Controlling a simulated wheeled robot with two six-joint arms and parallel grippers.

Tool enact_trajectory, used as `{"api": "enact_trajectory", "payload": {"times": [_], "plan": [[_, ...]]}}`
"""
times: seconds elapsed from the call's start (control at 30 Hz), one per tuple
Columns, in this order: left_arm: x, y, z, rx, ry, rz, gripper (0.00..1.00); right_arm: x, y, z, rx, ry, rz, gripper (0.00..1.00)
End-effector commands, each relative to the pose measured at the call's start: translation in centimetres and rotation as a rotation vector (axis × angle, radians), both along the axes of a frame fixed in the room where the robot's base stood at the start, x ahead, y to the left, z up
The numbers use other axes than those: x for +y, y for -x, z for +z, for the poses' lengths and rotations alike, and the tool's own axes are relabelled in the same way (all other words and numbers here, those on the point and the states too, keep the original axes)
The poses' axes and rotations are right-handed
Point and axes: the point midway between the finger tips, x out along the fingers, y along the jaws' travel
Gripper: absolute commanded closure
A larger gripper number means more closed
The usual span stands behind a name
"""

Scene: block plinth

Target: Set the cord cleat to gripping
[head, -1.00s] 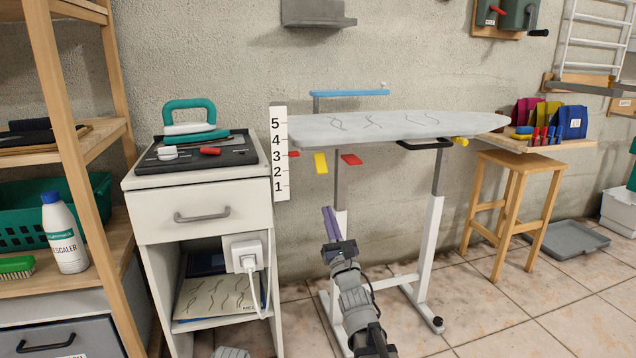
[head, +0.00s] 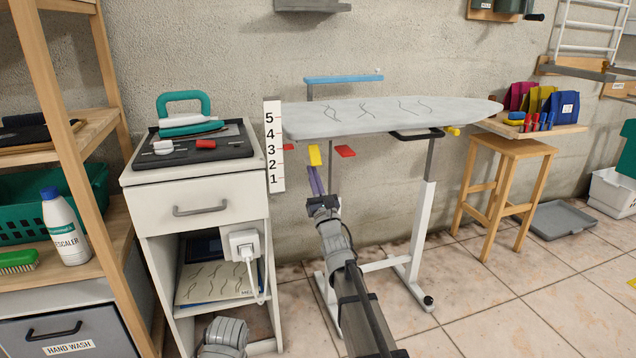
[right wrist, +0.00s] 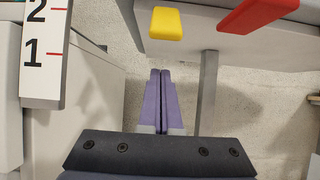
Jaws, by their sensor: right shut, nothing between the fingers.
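No part is marked as the cord cleat, and I cannot tell for sure which one it is. Under the ironing board (head: 385,116) hang a yellow tab (head: 315,155) and a red tab (head: 345,152). They also show in the right wrist view, yellow (right wrist: 166,23) and red (right wrist: 258,12). A smaller red piece (head: 288,147) is beside the number scale. My right gripper (head: 314,170) has its purple fingers (right wrist: 161,72) shut and empty, pointing up just below the yellow tab. In the wrist view a gap shows between them. My left gripper's fingers are out of view.
A white scale numbered 1 to 5 (head: 274,146) stands left of the tabs, next to the white cabinet (head: 155,205) with the iron (head: 186,122). A board leg (right wrist: 207,95) rises right of my fingers. A wooden stool (head: 510,150) is at right.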

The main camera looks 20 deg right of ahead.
Motion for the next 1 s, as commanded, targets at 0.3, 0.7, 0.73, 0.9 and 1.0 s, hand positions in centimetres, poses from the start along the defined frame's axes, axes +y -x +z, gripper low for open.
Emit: {"api": "enact_trajectory", "payload": {"times": [0.3, 0.7, 0.73, 0.9, 1.0], "plan": [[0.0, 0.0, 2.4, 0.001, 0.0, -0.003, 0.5, -0.1, 3.4, 2.4, 0.0, 0.0, 0.0, 1.0], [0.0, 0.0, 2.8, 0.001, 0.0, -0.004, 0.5, 0.0, 3.4, 2.5, 0.013, 0.002, 0.003, 1.0], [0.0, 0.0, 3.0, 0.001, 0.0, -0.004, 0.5, 0.0, 3.4, 2.6, 0.02, 0.002, 0.004, 1.0], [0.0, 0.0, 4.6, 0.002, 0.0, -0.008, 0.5, 0.2, 3.5, 2.9, 0.085, 0.007, 0.013, 1.0], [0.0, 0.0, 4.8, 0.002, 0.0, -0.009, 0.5, 0.2, 3.5, 2.8, 0.106, 0.008, 0.014, 1.0]]}}
